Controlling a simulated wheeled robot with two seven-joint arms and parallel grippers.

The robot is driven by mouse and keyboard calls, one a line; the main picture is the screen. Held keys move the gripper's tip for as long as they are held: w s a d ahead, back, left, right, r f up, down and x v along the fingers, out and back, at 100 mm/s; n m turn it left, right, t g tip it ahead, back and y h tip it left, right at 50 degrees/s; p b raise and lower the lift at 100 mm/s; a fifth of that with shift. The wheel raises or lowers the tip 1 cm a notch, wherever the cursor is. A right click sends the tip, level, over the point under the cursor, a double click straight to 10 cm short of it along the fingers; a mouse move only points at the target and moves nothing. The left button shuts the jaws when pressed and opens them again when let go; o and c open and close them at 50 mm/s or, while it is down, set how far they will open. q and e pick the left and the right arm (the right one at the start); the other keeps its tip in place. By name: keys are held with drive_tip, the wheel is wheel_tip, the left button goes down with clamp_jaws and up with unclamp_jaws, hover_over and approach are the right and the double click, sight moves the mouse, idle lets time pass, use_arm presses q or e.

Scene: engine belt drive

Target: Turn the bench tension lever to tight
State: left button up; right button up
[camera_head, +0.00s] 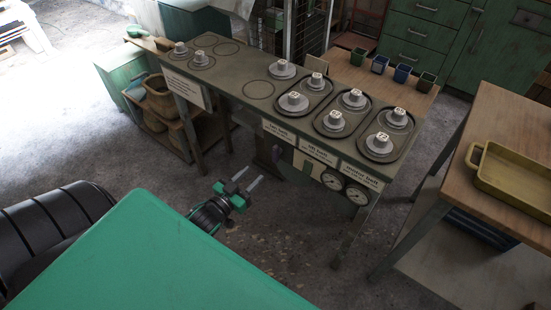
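The bench (232,80) is long and dark grey-green, with signs and fittings along its front edge. A small dark upright part (307,167) on the front, left of two round gauges, may be the tension lever. My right gripper is not in view.
Several numbered grey pulleys (334,121) stand on the bench top, some inside belt outlines. Two gauges (332,181) sit at the right front. A wooden table with a yellow tray (512,180) stands at right. The floor (290,235) before the bench is clear.

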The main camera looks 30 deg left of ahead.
sight(274, 154)
use_arm(q)
drive_tip(key=w, duration=0.7)
drive_tip(key=w+d, duration=0.1)
drive_tip(key=w, duration=0.3)
drive_tip(key=shift+w, duration=0.2)
clamp_jaws()
